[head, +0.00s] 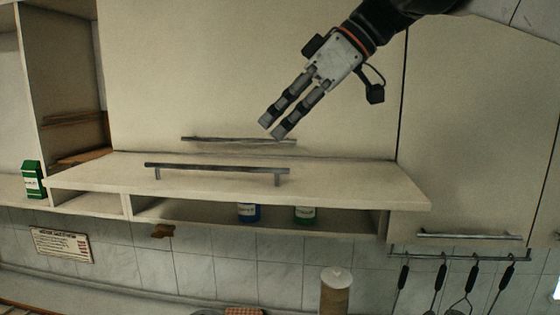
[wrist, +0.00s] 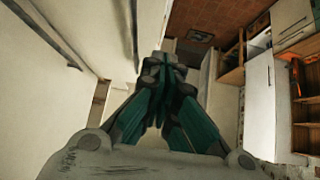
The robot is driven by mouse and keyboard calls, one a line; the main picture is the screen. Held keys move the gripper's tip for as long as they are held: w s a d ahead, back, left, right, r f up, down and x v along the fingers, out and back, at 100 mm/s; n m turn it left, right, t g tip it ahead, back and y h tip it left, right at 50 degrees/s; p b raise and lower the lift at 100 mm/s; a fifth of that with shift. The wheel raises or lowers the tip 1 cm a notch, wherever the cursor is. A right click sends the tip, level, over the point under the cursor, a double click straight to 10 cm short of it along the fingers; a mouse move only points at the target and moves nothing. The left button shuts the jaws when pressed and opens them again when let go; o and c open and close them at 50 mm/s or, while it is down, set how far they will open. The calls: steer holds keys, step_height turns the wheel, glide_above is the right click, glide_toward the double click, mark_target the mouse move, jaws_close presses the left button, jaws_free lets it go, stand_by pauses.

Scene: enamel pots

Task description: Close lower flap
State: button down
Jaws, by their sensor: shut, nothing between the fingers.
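The lower flap (head: 340,190) is a pale panel that stands open, sticking out roughly level from the wall cabinet. Its dark bar handle (head: 216,167) is on the upward-facing side. Below it the compartment is open, and a blue can (head: 249,213) and a green can (head: 305,214) show partly inside. My gripper (head: 271,127) is shut and empty. In the head view it appears above the flap, in front of the upper door; I cannot tell its exact distance from either. In the wrist view its fingers (wrist: 163,80) are together with no object between them.
The upper door (head: 250,70) is closed, with its handle (head: 238,140) just above the flap. A right-hand door (head: 460,130) is closed, and utensils hang from a rail (head: 470,256) below it. A green box (head: 33,180) stands on the open left shelf.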

steer(key=r, duration=0.1)
steer(key=p, duration=0.2)
glide_above(220, 192)
steer(key=d, duration=0.4)
steer(key=shift+n, duration=0.3)
steer(key=f, duration=0.6)
steer(key=shift+s+a+f, duration=0.25)
steer(key=shift+f, duration=0.05)
step_height(220, 192, down, 2)
steer(key=shift+d+f, duration=0.1)
steer(key=shift+f, duration=0.9)
steer(key=shift+d, duration=0.1)
